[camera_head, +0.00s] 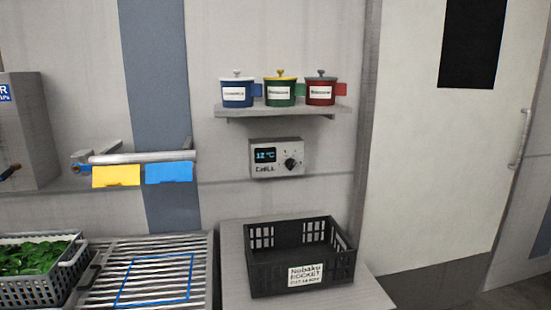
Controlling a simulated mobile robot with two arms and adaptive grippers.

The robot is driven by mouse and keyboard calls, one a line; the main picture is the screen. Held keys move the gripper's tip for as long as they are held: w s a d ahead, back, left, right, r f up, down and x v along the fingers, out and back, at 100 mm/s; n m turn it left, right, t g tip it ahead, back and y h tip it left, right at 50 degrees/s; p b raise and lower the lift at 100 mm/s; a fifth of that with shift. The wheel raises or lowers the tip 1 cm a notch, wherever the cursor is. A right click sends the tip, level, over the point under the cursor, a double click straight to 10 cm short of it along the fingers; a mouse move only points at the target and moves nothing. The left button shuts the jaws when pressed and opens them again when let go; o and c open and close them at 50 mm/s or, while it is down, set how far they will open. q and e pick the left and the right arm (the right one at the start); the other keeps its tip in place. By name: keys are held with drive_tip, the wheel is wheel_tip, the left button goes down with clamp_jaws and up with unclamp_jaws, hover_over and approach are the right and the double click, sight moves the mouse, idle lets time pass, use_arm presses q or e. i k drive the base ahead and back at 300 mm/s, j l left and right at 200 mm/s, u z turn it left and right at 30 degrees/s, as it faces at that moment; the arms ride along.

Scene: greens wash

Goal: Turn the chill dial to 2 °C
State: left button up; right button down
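The chill unit (277,158) is a small grey box on the wall, below the shelf. Its display (265,155) reads what looks like 12 °C in blue. A black round dial (291,163) sits on its right half, with small marks around it that are too small to read. The label under the display looks like "CHILL". Neither of my grippers is in view.
A shelf (244,113) above holds a blue, a green and a red lidded pot. A black crate (340,270) stands on the counter below. At left are a slatted rack (150,250), a basket of greens (28,290) and a rail with yellow and blue tags. A door is at right.

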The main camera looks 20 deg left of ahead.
sight(290, 163)
drive_tip(key=i+l+u, duration=0.2)
drive_tip(key=u, duration=0.15)
drive_tip(key=i+l+u, duration=0.15)
drive_tip(key=u, duration=0.2)
drive_tip(key=i+l+u, duration=0.1)
drive_tip(key=l+u, duration=0.25)
